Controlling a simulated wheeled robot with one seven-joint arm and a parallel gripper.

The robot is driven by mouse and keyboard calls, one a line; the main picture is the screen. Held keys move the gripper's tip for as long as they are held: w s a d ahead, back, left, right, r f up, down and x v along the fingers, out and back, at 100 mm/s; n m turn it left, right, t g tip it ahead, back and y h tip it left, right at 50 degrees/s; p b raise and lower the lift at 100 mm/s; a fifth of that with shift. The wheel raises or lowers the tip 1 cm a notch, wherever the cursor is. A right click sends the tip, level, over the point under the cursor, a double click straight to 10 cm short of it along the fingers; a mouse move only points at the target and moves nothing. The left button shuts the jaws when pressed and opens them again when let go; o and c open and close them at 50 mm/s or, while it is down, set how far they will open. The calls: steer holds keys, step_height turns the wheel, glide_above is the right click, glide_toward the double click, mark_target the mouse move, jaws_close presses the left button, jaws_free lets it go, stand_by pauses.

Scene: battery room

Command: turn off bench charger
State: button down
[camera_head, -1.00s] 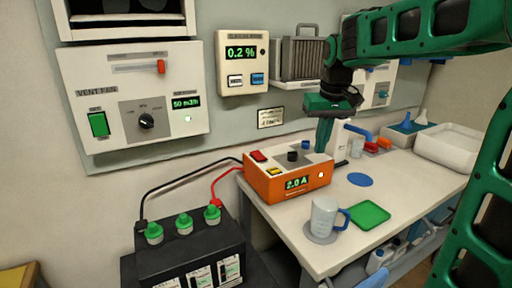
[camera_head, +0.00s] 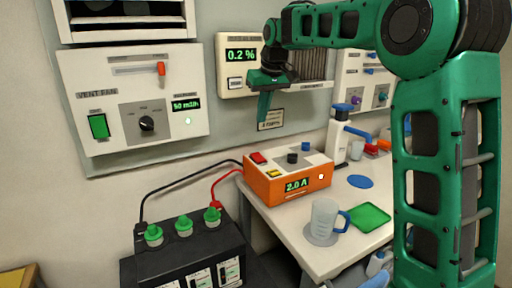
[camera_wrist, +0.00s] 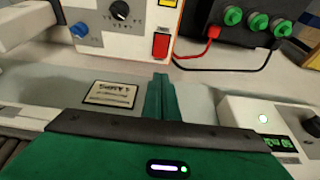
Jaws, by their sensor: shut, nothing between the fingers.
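The orange and white bench charger (camera_head: 290,186) stands on the white bench. Its display reads 2.0 A. On its top are a red switch (camera_head: 257,158), a yellow button (camera_head: 273,174), a black knob (camera_head: 292,158) and a blue knob (camera_head: 305,146). My gripper (camera_head: 263,124) is shut and empty, pointing down in front of the wall panel, above and behind the charger's left part, apart from it. In the wrist view, the shut fingers (camera_wrist: 160,97) point toward the charger, with the red switch (camera_wrist: 160,45) just beyond the tips.
A black battery (camera_head: 190,255) with green caps stands left, joined to the charger by black and red leads. A measuring jug (camera_head: 324,216) and a green mat (camera_head: 369,216) lie in front of the charger. The vent fan panel (camera_head: 135,90) and a 0.2 % meter (camera_head: 240,55) hang behind.

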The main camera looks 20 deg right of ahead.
mark_target(256, 154)
steer(key=x, duration=0.9)
steer(key=s+x, duration=0.1)
steer(key=x, duration=0.4)
steer(key=shift+d+f, duration=0.1)
steer(key=shift+f, duration=0.05)
steer(key=shift+w+d+f, duration=0.1)
steer(key=shift+d, duration=0.2)
steer(key=shift+a, duration=0.4)
steer(key=shift+d, duration=0.1)
